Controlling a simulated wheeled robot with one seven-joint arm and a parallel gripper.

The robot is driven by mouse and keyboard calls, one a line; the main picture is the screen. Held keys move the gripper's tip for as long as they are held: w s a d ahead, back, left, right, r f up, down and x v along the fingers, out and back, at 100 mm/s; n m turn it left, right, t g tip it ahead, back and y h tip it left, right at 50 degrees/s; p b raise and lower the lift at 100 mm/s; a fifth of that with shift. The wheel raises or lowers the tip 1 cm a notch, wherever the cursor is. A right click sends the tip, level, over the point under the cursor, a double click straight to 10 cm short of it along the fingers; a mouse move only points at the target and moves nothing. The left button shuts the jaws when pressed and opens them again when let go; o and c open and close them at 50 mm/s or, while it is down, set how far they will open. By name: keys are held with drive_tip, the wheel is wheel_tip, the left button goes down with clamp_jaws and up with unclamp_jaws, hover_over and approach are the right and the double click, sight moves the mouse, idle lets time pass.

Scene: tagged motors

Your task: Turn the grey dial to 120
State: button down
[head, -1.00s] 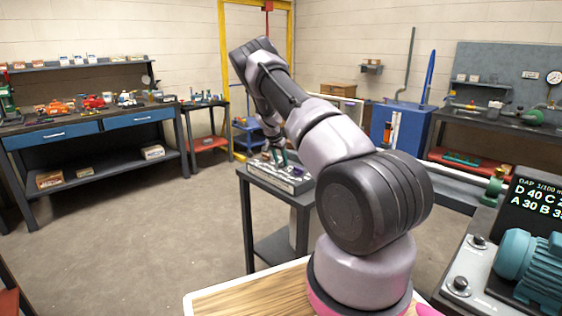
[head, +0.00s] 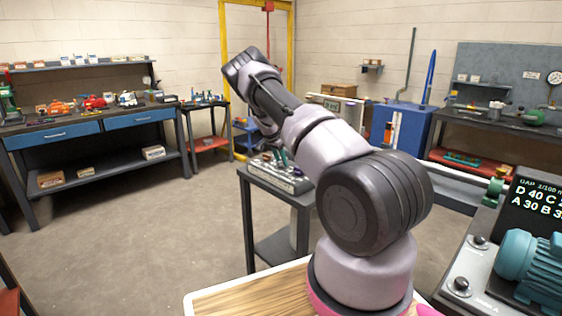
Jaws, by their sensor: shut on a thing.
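I cannot make out the grey dial. A pale unit with a small display (head: 331,104) shows behind my arm, and its digits are too small to read. My forearm covers its lower part. My gripper is hidden behind my arm, so I cannot see its jaws or what they touch.
A small dark table (head: 246,190) carries a grey tray (head: 291,185) with several teal-handled items (head: 283,157). A teal motor (head: 530,265) and a dark readout board (head: 540,200) stand at right. The floor (head: 130,240) is clear at left.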

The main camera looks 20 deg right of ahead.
drive_tip(key=shift+c, duration=2)
unclamp_jaws()
drive_tip(key=shift+f, duration=0.1)
drive_tip(key=v, duration=1.1)
